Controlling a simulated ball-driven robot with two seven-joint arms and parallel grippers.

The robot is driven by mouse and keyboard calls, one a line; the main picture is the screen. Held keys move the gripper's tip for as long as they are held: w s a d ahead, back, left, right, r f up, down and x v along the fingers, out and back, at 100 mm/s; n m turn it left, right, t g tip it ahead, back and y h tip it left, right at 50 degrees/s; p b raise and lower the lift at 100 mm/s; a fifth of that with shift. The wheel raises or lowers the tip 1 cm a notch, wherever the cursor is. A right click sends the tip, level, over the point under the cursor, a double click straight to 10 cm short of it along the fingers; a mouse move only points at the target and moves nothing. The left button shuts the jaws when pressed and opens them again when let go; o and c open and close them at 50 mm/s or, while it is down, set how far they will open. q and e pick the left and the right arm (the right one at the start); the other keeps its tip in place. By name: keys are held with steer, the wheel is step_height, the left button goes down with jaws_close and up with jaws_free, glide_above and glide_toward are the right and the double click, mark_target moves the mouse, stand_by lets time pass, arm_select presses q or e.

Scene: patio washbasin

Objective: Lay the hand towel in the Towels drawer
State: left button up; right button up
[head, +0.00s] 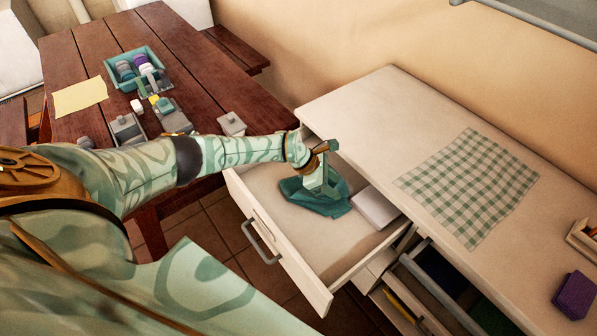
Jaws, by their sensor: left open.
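The open drawer (292,250) sticks out from the white cabinet; no label on it can be read. A crumpled teal cloth (318,207), which looks like the hand towel, lies on the drawer's floor. My left gripper (322,190) is open, pointing down right over the cloth, and covers part of it. Whether the fingers touch the cloth cannot be told. A folded white cloth or flat block (375,207) lies beside it in the drawer. My right gripper is not in view.
A green checked cloth (475,187) lies on the white countertop (370,110). A purple sponge (575,295) is at the right edge. A second open drawer (445,290) is at the lower right. A wooden table (190,50) holds a teal tray (118,60) and small containers.

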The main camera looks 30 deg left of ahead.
arm_select(q)
steer(key=shift+s+d+r, duration=0.1)
steer(key=shift+d+r, duration=0.1)
steer(key=shift+r, duration=0.55)
steer(key=shift+f, duration=0.2)
steer(key=c, duration=0.4)
steer(key=shift+a+f, duration=0.1)
steer(key=shift+a, duration=0.1)
steer(key=c, duration=0.4)
steer(key=a+f, duration=0.2)
steer(key=shift+a, duration=0.3)
jaws_close()
steer(key=shift+f, duration=0.85)
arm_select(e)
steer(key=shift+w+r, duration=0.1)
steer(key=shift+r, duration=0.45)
arm_select(q)
steer(key=shift+f, duration=0.15)
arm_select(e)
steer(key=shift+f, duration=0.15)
